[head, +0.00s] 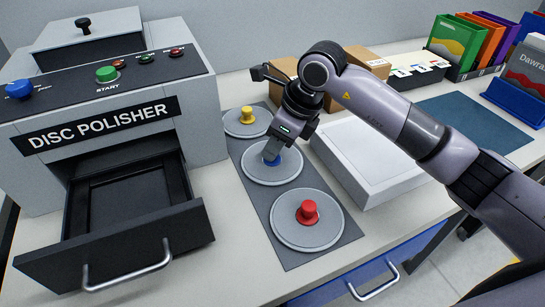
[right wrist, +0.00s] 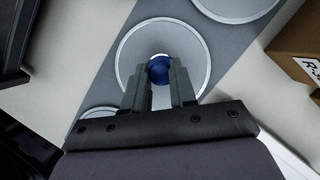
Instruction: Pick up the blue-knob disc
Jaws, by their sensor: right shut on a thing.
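The blue-knob disc (head: 268,175) is a flat grey disc in the middle of a dark grey mat (head: 296,259). It also shows in the right wrist view (right wrist: 140,48). My right gripper (head: 272,154) comes down from above, its two fingers on either side of the blue knob (right wrist: 159,69) and shut on it. The disc appears to lie flat on the mat; I cannot tell whether there is a gap beneath it. A yellow-knob disc (head: 243,122) lies behind it and a red-knob disc (head: 306,223) in front. My left gripper is not in view.
The disc polisher (head: 205,120) stands at the left with its black drawer (head: 130,240) pulled open and empty. A white box (head: 372,168) is right of the mat, under my right arm. Cardboard boxes (head: 365,62) and folders stand behind.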

